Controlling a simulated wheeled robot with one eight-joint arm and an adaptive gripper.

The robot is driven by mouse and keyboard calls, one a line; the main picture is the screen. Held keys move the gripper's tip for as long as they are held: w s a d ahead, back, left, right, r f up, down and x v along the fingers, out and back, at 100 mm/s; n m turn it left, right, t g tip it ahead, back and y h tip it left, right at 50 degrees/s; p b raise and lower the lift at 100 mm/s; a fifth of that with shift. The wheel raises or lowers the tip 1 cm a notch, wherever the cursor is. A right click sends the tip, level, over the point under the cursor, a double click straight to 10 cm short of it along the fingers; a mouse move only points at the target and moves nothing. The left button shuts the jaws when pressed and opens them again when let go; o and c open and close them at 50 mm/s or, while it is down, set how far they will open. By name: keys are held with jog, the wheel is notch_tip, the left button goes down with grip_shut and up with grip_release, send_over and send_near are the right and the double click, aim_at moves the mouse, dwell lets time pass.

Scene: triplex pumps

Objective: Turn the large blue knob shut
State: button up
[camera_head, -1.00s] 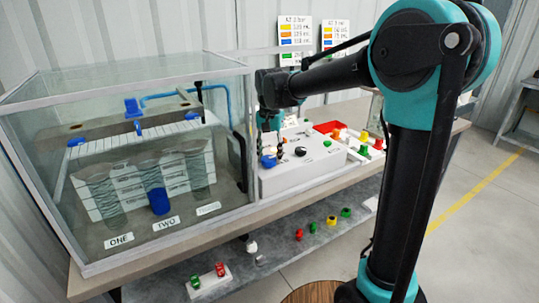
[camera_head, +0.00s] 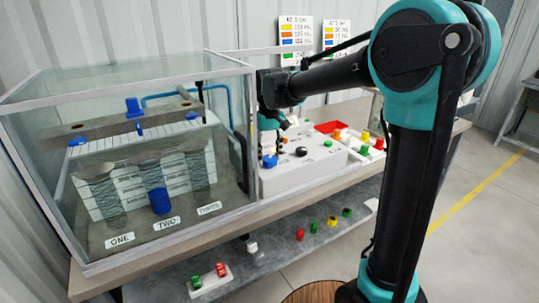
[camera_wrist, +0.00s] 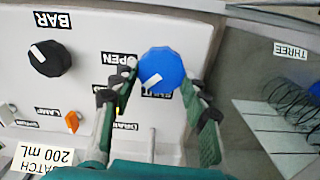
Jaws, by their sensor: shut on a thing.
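The large blue knob (camera_wrist: 161,68) is on the white control panel (camera_wrist: 195,30), near its right edge in the wrist view. Its white mark points down-left, between the OPEN label (camera_wrist: 118,59) and the SHUT label (camera_wrist: 157,93), nearer SHUT. My gripper (camera_wrist: 160,84) has one finger on each side of the knob and is shut on it. In the head view the knob (camera_head: 270,161) shows at the panel's left end, under my gripper (camera_head: 269,151), whose fingers are small and partly hidden there.
A black BAR knob (camera_wrist: 49,58) and an orange lamp (camera_wrist: 72,121) are on the same panel. A glass tank (camera_head: 150,235) stands close on the left in the head view. Several coloured knobs lie on the lower shelf (camera_head: 275,262).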

aim_at(268, 158)
jog(key=n, duration=0.4)
jog(key=shift+a+n, duration=0.1)
jog(key=shift+n, duration=0.2)
jog(key=n, duration=0.4)
jog(key=shift+s, duration=0.15)
jog(key=shift+n, duration=0.3)
jog(key=o, duration=1.2)
jog(key=shift+c, duration=0.2)
notch_tip(268, 158, up, 12)
